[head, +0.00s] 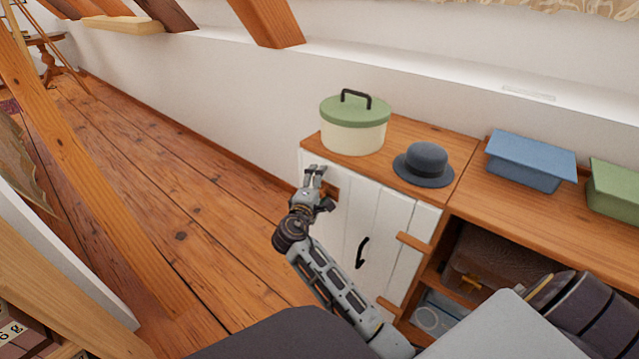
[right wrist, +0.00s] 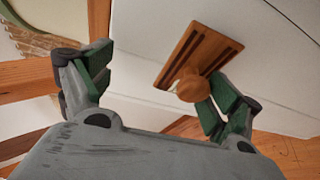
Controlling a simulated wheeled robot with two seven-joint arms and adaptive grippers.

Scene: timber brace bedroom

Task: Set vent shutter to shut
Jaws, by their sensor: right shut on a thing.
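The vent shutter is a small wooden plate (right wrist: 201,50) with dark slots and a round wooden knob (right wrist: 187,88), on the white cabinet door. In the head view a piece of the plate (head: 331,192) shows beside my gripper near the door's upper left corner. My right gripper (head: 315,172) is at the vent and shut on the knob. In the right wrist view the knob lies against the right-hand finger of my gripper (right wrist: 155,92), and the left-hand finger looks apart from it. The gripper hides part of the vent in the head view. My left gripper is not in view.
A cream pot with green lid (head: 353,125) and a grey hat (head: 424,163) stand on the cabinet top (head: 400,128). A black handle (head: 362,253) is lower on the door. Blue (head: 531,160) and green boxes (head: 615,190) sit right. Floor (head: 180,190) left is clear.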

